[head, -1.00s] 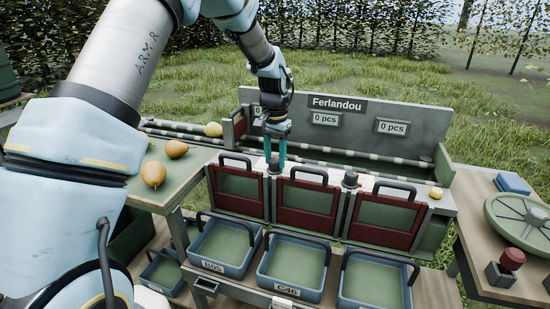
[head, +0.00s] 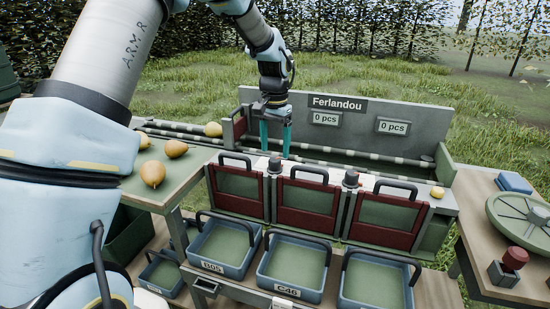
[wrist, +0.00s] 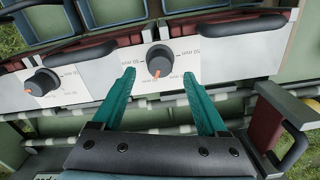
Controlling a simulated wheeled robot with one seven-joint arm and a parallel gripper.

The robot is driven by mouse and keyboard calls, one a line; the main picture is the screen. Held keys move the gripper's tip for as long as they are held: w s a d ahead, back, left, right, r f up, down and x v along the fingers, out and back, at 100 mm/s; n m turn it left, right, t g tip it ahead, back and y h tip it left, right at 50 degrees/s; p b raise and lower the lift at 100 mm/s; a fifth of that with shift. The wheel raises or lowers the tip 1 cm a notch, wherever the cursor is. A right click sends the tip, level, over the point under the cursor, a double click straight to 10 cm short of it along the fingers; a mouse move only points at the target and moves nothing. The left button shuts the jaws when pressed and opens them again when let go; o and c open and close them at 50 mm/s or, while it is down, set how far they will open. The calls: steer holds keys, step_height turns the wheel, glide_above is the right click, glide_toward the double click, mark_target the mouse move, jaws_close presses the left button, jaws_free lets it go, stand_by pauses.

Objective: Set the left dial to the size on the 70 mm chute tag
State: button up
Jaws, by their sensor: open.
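The left dial (head: 275,163) is a dark knob on the pale ledge of the sorting machine, between the first two red gates. In the wrist view, which shows the machine the other way up, this dial (wrist: 160,57) has an orange pointer aimed down the picture and mm marks around it. The right dial (head: 350,180) also shows in the wrist view (wrist: 42,80). My gripper (head: 276,152) is open and empty, its teal fingers above the left dial's area. In the wrist view the fingertips (wrist: 158,73) lie either side of this dial, with no clear contact. The 70 mm chute tag is not readable.
Red-framed gates (head: 307,204) with dark handles line the front of the ledge. Blue crates (head: 250,270) stand below, some with tags. Pears (head: 152,174) lie on the left table. A green wheel (head: 520,222) and a red knob (head: 515,258) are at right.

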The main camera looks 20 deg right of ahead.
mark_target(274, 159)
step_height(274, 159, up, 7)
steer(key=b, duration=0.1)
steer(key=shift+a, duration=0.1)
stand_by(0.5)
steer(key=a+f+n, duration=0.2)
steer(key=a+n, duration=0.3)
steer(key=a, duration=1.6)
steer(key=s+a+f+n, duration=0.2)
steer(key=s+a, duration=0.3)
steer(key=a, duration=0.2)
steer(key=s+a+f+n+t, duration=0.1)
steer(key=s+a+f+n, duration=0.1)
steer(key=s+a, duration=0.4)
steer(key=a+n, duration=0.1)
steer(key=a, duration=0.1)
steer(key=shift+a+t, duration=0.3)
